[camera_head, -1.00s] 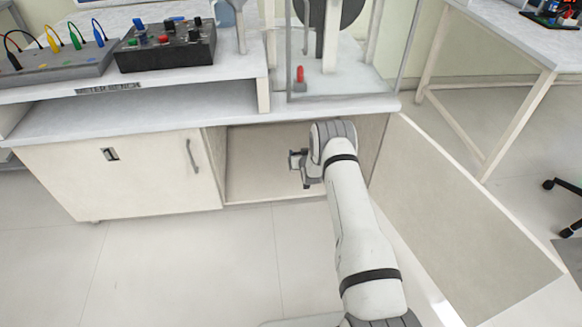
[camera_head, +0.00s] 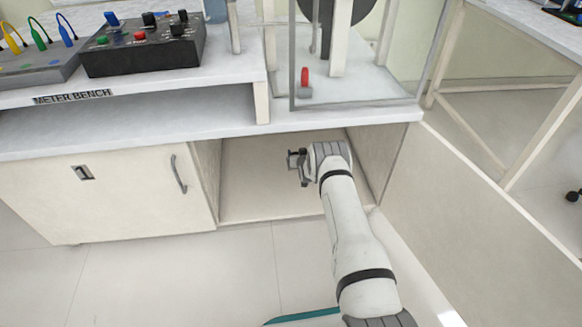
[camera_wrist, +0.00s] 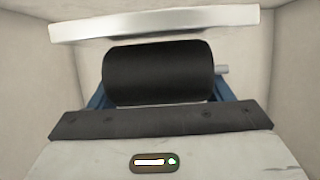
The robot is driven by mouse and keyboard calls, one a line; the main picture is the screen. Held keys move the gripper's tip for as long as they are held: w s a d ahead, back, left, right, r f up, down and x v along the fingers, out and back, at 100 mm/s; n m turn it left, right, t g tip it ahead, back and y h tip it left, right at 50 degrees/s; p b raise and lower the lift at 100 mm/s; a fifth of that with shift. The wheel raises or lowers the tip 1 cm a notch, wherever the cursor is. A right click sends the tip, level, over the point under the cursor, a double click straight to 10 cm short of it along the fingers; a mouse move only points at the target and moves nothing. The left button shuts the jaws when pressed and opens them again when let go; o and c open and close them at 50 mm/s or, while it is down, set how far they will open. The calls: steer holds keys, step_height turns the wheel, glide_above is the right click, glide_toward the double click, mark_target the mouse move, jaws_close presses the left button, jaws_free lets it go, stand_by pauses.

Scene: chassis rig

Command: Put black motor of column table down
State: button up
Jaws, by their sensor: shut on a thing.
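The black motor (camera_wrist: 158,72) fills the middle of the wrist view. It is a dark cylinder lying on its side, with a short grey shaft at its right end and blue parts at both sides below it. My gripper (camera_head: 297,164) is inside the open cupboard bay (camera_head: 262,180) under the bench, above its floor. It is shut on the motor. In the head view the motor cannot be made out. Its underside is hidden in the wrist view, so I cannot tell whether it touches the cupboard floor.
The open cupboard door (camera_head: 470,235) stands to the right of my arm. A closed door (camera_head: 100,195) is left of the bay. The bench top (camera_head: 150,138) overhangs the bay. A black control box (camera_head: 145,48) and a red-handled part (camera_head: 304,82) stand above.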

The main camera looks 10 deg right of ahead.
step_height(320, 180, down, 10)
steer(key=b, duration=0.4)
steer(key=shift+w+r+b, duration=0.1)
steer(key=shift+r+b, duration=0.05)
steer(key=shift+b, duration=0.15)
steer(key=shift+r, duration=0.1)
steer(key=o, duration=1.4)
steer(key=shift+f, duration=0.2)
steer(key=shift+o, duration=0.2)
steer(key=shift+r, duration=0.2)
steer(key=p+v, duration=0.6)
steer(key=v, duration=0.4)
steer(key=shift+s+r, duration=0.25)
steer(key=shift+s, duration=0.05)
steer(key=shift+s+r+p, duration=0.15)
steer(key=shift+s+p, duration=0.2)
steer(key=shift+s, duration=0.35)
